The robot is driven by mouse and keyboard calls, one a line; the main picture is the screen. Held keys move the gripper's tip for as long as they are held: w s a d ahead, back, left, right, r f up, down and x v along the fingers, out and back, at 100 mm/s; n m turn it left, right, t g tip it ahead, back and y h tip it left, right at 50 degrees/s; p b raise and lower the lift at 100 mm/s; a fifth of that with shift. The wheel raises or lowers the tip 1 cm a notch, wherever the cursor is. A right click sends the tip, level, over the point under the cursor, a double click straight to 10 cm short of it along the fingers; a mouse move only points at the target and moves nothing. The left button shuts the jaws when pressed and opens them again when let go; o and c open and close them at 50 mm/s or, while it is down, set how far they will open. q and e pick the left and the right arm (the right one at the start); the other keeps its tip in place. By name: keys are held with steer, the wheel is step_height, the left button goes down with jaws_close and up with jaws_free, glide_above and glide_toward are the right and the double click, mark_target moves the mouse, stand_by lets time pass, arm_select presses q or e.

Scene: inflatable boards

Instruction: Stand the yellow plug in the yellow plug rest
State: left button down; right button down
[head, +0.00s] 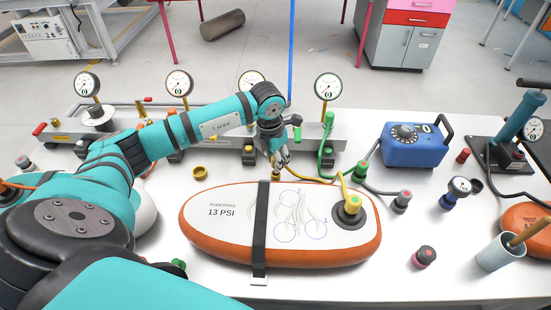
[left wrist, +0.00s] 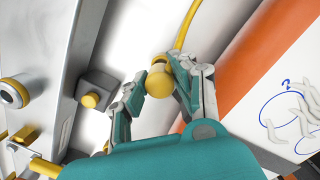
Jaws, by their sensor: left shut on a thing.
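My left gripper (head: 278,160) reaches over the white table, just behind the orange-edged board. It is shut on the yellow plug (head: 276,174), which it holds pointing down. In the left wrist view the yellow plug (left wrist: 159,83) sits between the two fingers, and its yellow hose (left wrist: 186,25) runs up out of view. In the head view the hose runs right to the board's valve. The yellow plug rest seems to be the yellow ring (head: 200,173), standing empty on the table left of the gripper. My right gripper is not in view.
The board (head: 225,230) with a black strap lies in front. A grey manifold (head: 215,140) with gauges and coloured knobs stands behind.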

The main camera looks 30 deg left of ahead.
arm_select(q)
steer(key=shift+f+b, duration=1.15)
steer(key=shift+f, duration=0.3)
steer(key=c, duration=1)
jaws_free()
steer(key=shift+r, duration=0.1)
steer(key=r, duration=0.4)
steer(key=s+r, duration=0.1)
steer(key=r, duration=0.7)
steer(key=shift+s+a, duration=0.2)
